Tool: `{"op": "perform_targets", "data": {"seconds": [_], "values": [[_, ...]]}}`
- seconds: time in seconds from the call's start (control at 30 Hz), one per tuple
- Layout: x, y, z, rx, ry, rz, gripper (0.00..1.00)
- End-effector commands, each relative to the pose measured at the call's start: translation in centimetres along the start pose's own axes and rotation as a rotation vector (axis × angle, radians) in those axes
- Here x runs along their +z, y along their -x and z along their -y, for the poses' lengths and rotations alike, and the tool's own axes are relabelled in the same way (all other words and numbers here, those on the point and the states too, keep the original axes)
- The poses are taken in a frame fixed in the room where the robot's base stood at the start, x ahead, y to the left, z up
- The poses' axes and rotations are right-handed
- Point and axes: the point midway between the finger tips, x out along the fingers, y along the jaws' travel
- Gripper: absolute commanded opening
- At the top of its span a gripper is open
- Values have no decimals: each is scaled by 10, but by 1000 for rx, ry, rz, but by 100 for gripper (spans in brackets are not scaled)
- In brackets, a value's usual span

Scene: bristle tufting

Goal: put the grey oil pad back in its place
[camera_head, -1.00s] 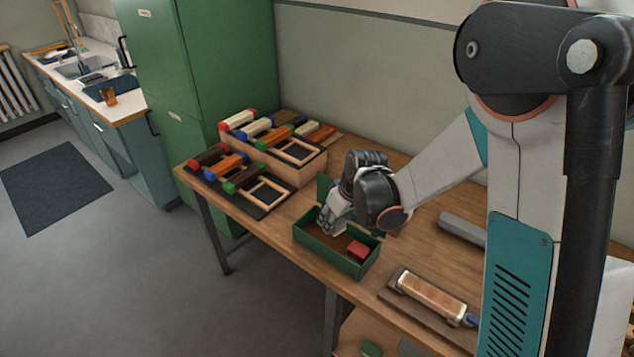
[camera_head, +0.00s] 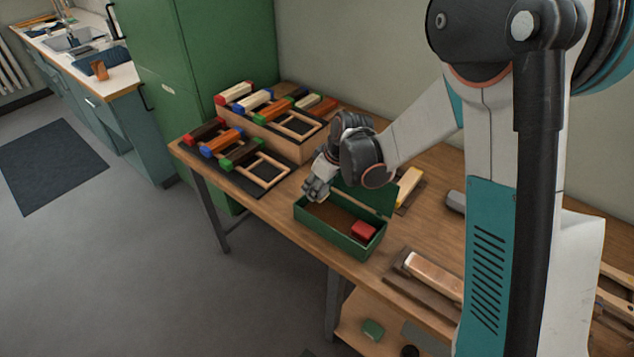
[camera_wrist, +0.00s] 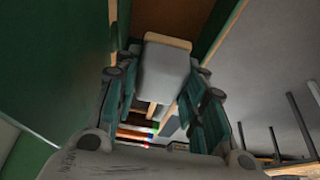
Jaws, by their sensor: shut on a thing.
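My gripper (camera_head: 317,188) is over the left end of an open green box (camera_head: 322,233) on the workbench. In the wrist view my gripper (camera_wrist: 161,105) has its teal fingers closed on the two sides of a grey pad (camera_wrist: 164,72). The pad has pale wooden pieces at its ends. I cannot make out the pad in the head view, where the fingers hide it. A red block (camera_head: 363,231) lies in the right end of the box. The box's green lid (camera_head: 368,198) stands open at the back.
Stepped racks with several coloured blocks (camera_head: 222,142) and empty wooden frames (camera_head: 264,169) stand at the left. A wooden block on a base (camera_head: 433,274) is at the right, a yellowish one (camera_head: 408,186) behind the box.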

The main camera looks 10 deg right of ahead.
Motion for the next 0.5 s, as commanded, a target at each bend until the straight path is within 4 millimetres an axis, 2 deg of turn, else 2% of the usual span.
{"op": "perform_targets", "data": {"seconds": [0.1, 0.5], "values": [[6, -13, 0, 0, 0, 0, 15], [19, -46, 0, 0, 0, 0, 15]]}}
